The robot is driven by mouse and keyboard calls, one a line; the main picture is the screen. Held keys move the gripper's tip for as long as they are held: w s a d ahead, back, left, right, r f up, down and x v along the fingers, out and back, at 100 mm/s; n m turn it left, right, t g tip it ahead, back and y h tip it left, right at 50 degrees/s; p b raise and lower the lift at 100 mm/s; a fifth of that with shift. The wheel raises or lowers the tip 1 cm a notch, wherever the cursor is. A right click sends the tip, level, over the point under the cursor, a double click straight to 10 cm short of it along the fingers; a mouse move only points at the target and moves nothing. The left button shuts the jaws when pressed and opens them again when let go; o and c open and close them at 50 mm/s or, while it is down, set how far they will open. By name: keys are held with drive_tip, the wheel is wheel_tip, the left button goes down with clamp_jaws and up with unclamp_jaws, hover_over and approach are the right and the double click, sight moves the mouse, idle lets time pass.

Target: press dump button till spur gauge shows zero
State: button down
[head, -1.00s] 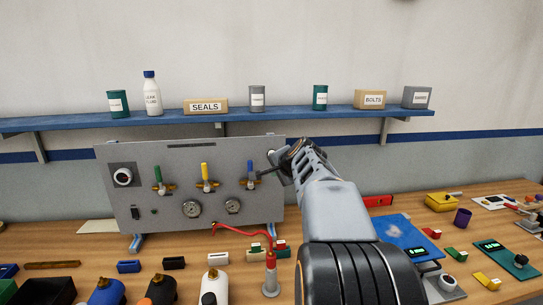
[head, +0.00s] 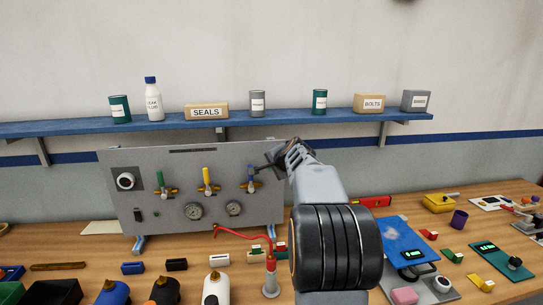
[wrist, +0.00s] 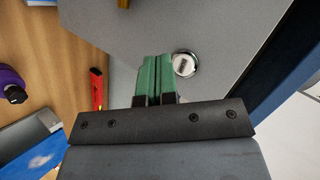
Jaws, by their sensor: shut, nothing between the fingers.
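The grey panel (head: 160,225) stands upright on the bench. My gripper (head: 262,168) is at the panel's upper right, close to the blue-handled valve (head: 251,174). In the wrist view its green fingers (wrist: 153,62) are shut and empty. A round silver button (wrist: 185,63) with a small label shows just right of the fingertips there. I cannot tell whether they touch the panel. In the head view the button is hidden behind my gripper.
A blue shelf (head: 290,124) with cans and boxes runs above.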

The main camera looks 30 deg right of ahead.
drive_tip(key=shift+w+d+p, duration=0.35)
drive_tip(key=shift+w, duration=0.5)
drive_tip(key=shift+w+d, duration=0.1)
idle(1.6)
drive_tip(key=shift+w+d, duration=0.1)
drive_tip(key=shift+w, duration=0.15)
drive_tip(key=shift+w+d+p, duration=0.15)
drive_tip(key=shift+w+p, duration=0.15)
drive_tip(key=shift+p, duration=0.05)
idle(0.7)
drive_tip(key=shift+s, duration=0.15)
drive_tip(key=shift+s+a+b, duration=0.3)
drive_tip(key=shift+s+b, duration=0.25)
drive_tip(key=shift+b, duration=0.05)
drive_tip(key=shift+s, duration=0.1)
drive_tip(key=shift+s+a+b, duration=0.35)
drive_tip(key=shift+s+b, duration=0.15)
drive_tip(key=shift+s, duration=0.2)
drive_tip(key=shift+s+a+b, duration=0.4)
drive_tip(key=shift+s+b, duration=0.15)
drive_tip(key=shift+s, duration=0.2)
drive_tip(key=shift+s+a+b, duration=0.35)
drive_tip(key=shift+s+b, duration=0.15)
drive_tip(key=shift+s, duration=0.2)
